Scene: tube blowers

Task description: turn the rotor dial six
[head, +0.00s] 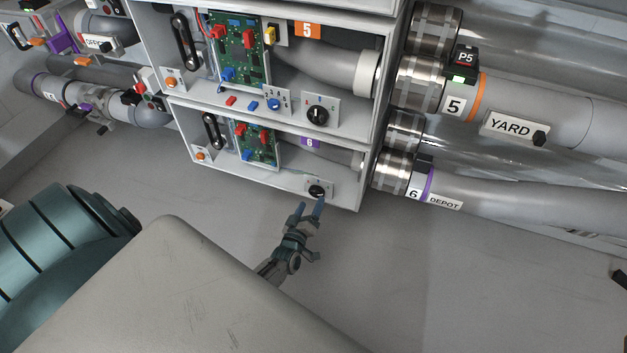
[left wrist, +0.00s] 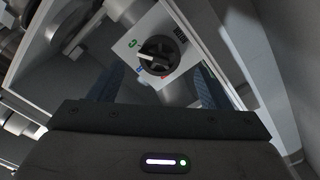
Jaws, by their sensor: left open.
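The rotor dial six (head: 317,190) is a black knob on a white plate at the lower right of the bottom bay, marked 6. In the left wrist view the dial (left wrist: 155,56) has a light pointer aimed left, with green, blue and red marks on its plate. My left gripper (head: 310,209) is open just below and in front of the dial. In the left wrist view its blue fingers (left wrist: 155,87) stand to either side, with the knob between and above them. I cannot tell whether they touch it. My right gripper is not in view.
Bay five above holds a similar dial (head: 317,115), a green circuit board (head: 240,52) and a grey tube. Bay six has its own board (head: 256,144) and a black handle (head: 215,131). Pipes marked YARD (head: 545,105) and DEPOT (head: 480,195) run right. The floor below is clear.

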